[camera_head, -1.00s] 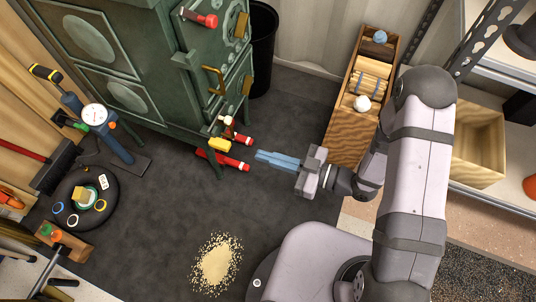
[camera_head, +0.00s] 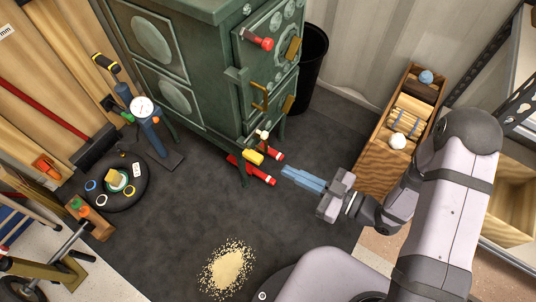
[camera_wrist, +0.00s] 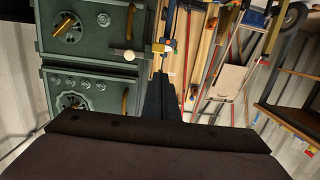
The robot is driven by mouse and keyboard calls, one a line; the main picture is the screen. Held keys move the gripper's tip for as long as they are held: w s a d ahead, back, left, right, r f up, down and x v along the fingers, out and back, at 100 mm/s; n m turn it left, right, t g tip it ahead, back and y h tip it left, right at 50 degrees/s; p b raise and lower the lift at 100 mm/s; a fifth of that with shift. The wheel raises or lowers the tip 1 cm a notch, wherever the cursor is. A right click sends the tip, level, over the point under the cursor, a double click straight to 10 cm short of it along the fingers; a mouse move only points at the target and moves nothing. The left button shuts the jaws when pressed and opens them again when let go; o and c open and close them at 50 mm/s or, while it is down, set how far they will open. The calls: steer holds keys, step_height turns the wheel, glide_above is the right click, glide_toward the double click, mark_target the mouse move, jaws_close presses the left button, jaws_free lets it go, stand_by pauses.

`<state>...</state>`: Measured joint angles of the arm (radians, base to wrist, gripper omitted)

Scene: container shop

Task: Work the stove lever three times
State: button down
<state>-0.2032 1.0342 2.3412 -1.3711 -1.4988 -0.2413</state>
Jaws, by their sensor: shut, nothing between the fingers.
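The green stove (camera_head: 190,75) stands at the upper middle in the head view and at upper left in the wrist view (camera_wrist: 85,85). A lever with a pale knob (camera_head: 264,134) sticks out low on its front, by a yellow piece (camera_head: 254,157). A red-gripped handle (camera_head: 260,40) sits higher up. I cannot tell for sure which one is the stove lever. My gripper (camera_head: 287,172) is shut and empty, its blue fingers pointing at the stove's lower front, apart from it. In the wrist view its fingers (camera_wrist: 168,85) are dark and a pale knob (camera_wrist: 128,55) shows to their left.
Red cylinders (camera_head: 262,175) lie at the stove's foot, close to my fingertips. A black bin (camera_head: 307,75) stands behind. A wooden crate (camera_head: 380,165) is at right. A pump with a gauge (camera_head: 141,106) stands at left. Grain (camera_head: 227,268) is spilled on otherwise open floor.

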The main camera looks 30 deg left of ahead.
steer(key=shift+h, duration=0.7)
steer(key=r+p, duration=0.2)
steer(key=p, duration=0.1)
steer(key=a+r+p, duration=0.1)
steer(key=r+p, duration=0.1)
steer(key=p, duration=0.1)
steer(key=shift+r, duration=0.4)
steer(key=a+f+b, duration=0.3)
steer(key=a+f, duration=0.3)
steer(key=a, duration=0.3)
steer(key=shift+a+f+b, duration=0.25)
steer(key=shift+a+b, duration=0.1)
